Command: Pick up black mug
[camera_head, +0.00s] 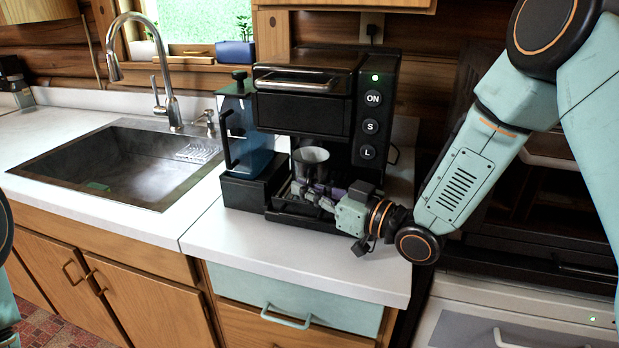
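A mug (311,157) stands in the bay of the black coffee machine (305,113), under its spout housing. It looks grey and shiny here rather than plainly black; its lower part is hidden behind my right gripper. My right gripper (309,190) reaches into the bay from the right, with its fingers low at the mug's front. The fingers overlap the mug in the picture, and I cannot tell whether they touch it or are closed on it. Only slivers of my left arm show at the left edge; its gripper is out of view.
A blue water tank (245,135) stands on the machine's left side. The counter (270,245) in front of the machine is clear. A sink (125,160) with a tall faucet (165,75) is at left, and a black oven (540,225) is at right.

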